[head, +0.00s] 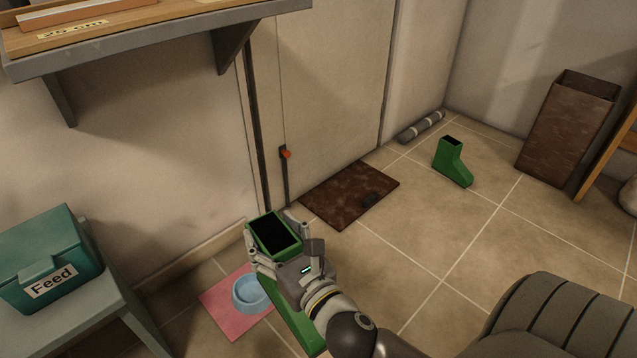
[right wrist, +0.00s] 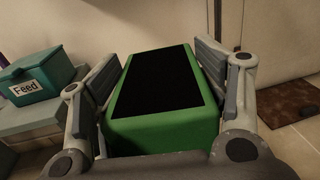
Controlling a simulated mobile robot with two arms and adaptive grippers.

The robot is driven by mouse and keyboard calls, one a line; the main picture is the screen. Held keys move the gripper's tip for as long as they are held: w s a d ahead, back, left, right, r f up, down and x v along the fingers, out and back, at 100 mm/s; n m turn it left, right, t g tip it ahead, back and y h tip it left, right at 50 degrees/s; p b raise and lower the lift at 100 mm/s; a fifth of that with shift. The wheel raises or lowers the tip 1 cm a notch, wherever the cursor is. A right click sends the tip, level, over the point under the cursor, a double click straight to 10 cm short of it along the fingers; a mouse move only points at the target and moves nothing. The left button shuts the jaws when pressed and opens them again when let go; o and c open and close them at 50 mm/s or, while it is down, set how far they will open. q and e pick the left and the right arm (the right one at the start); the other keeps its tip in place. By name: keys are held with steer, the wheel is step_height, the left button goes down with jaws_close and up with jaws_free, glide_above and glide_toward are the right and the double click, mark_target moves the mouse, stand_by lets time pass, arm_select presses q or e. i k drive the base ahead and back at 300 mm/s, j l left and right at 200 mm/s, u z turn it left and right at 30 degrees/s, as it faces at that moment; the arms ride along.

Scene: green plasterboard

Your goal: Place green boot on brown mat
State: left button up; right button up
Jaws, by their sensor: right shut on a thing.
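My right gripper (head: 280,250) is shut on a green boot (head: 297,326), gripping it around the top of its shaft. The boot's black opening faces up, and its foot shows below my gripper. In the right wrist view the boot (right wrist: 160,134) sits between the two fingers of the gripper (right wrist: 165,100). A second green boot (head: 453,165) stands upright on the tiles at the right. The brown mat (head: 335,195) lies on the floor in front of the door, beyond my right gripper. A small dark object lies on the mat's right part. My left gripper is not in view.
A pink mat (head: 222,310) with a blue bowl (head: 250,293) lies on the floor left of the held boot. A teal Feed box (head: 50,262) sits on a bench at the left. A shelf (head: 150,30) juts out above. A brown bin (head: 567,128) stands at the right. Tiles between are clear.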

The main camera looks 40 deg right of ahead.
mark_target(332, 204)
steer(key=i+l+u, duration=0.15)
steer(key=l+u, duration=0.2)
steer(key=l, duration=0.55)
steer(key=l+u, duration=0.4)
steer(key=l, duration=1.7)
steer(key=i, duration=0.05)
